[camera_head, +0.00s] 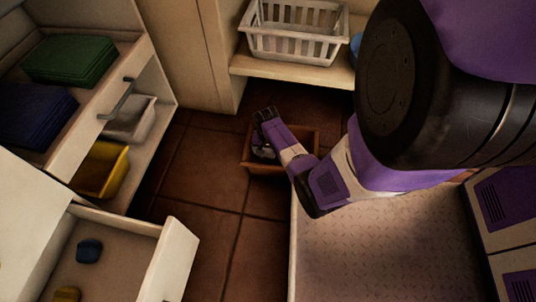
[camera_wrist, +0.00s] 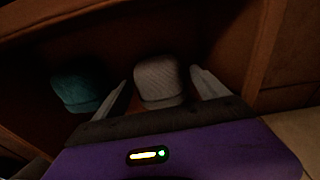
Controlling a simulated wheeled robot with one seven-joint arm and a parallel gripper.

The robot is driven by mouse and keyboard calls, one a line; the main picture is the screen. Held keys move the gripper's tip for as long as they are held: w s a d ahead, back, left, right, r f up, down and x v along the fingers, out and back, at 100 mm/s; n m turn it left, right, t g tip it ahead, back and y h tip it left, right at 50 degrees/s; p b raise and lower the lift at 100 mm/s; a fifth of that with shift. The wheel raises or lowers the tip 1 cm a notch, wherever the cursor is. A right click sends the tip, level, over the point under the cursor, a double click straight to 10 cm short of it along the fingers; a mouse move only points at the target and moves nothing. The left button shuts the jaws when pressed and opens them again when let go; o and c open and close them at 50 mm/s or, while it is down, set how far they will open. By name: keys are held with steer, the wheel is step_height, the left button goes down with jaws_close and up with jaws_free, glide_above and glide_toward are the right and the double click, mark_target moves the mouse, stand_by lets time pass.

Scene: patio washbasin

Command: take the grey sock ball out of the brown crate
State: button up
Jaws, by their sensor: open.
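The brown crate (camera_head: 305,139) stands on the tiled floor, and its wall (camera_wrist: 262,50) fills much of the wrist view. The grey sock ball (camera_wrist: 161,80) lies inside the crate, between the two fingers of my gripper (camera_wrist: 162,92). The fingers are apart, and I cannot tell if either touches the sock ball. In the head view my gripper (camera_head: 265,115) reaches down at the crate, and my wrist hides part of the crate's inside. A grey patch shows beneath it.
A teal sock ball (camera_wrist: 78,86) lies left of the grey one in the crate. A white basket (camera_head: 293,48) sits on a shelf (camera_head: 290,70) behind. An open drawer (camera_head: 170,258) juts out at the lower left. Bare tiles (camera_head: 205,165) lie left of the crate.

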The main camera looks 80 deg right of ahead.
steer(key=shift+c, duration=0.2)
steer(key=c, duration=1.4)
